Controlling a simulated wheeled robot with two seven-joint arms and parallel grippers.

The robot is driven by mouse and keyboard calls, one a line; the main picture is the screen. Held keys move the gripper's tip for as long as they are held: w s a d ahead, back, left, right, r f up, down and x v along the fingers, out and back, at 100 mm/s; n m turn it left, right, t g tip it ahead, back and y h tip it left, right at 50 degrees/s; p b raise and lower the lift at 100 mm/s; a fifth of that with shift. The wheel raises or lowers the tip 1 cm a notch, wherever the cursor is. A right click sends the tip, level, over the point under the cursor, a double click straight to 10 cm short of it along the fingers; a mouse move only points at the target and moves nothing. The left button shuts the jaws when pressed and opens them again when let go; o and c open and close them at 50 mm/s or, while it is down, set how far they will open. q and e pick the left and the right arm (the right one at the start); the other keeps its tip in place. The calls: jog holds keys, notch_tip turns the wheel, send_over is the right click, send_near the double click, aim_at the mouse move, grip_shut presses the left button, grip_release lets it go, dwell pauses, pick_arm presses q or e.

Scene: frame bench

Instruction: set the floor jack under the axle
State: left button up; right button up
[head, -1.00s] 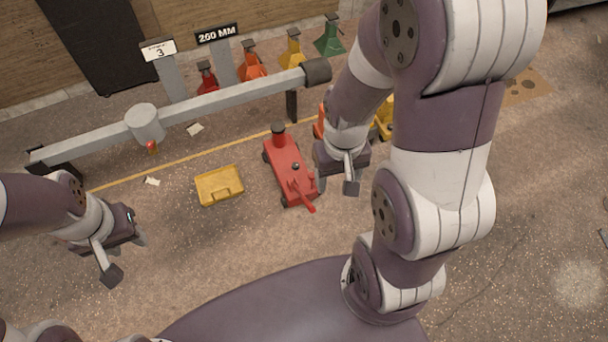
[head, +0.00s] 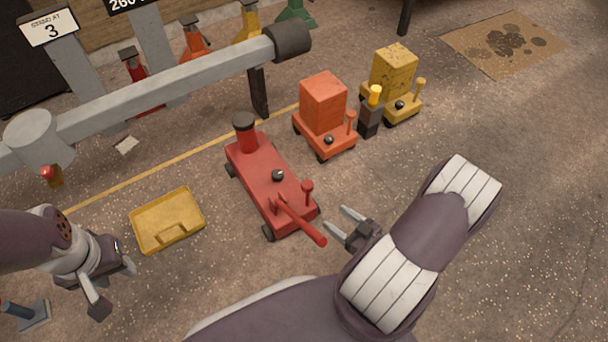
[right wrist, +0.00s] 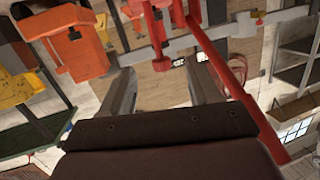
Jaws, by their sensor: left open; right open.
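A red floor jack (head: 262,175) stands on the floor in the middle of the head view, with a dark round saddle at its far end and a red handle (head: 300,222) pointing toward me. The grey axle (head: 165,92) runs across beyond the jack; the saddle is on the near side of it, not under it. My right gripper (head: 346,222) is open and empty, just right of the handle's end. In the right wrist view, the red handle (right wrist: 218,62) passes beyond the open fingers. My left gripper (head: 115,285) is open and empty at the lower left.
An orange jack (head: 323,105) and a yellow jack (head: 393,75) stand to the right, with a dark yellow-topped object (head: 370,112) between them. A yellow tray (head: 167,220) lies left of the red jack. Coloured stands line the back.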

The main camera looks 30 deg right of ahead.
aim_at(312, 188)
jog(key=shift+n+t, duration=0.4)
jog(key=shift+t, duration=0.5)
jog(key=w+a+r+b, duration=0.1)
jog(key=w+b, duration=0.1)
jog(key=w, duration=0.2)
jog(key=w+a+r+b, duration=0.1)
jog(key=w, duration=0.2)
jog(key=w+a+r+b, duration=0.1)
jog(key=w+b, duration=0.1)
jog(key=w, duration=0.2)
jog(key=shift+w+b, duration=0.35)
jog(key=shift+w+a+r, duration=0.15)
jog(key=shift+w+r, duration=0.05)
jog(key=shift+w, duration=0.25)
jog(key=shift+c, duration=0.2)
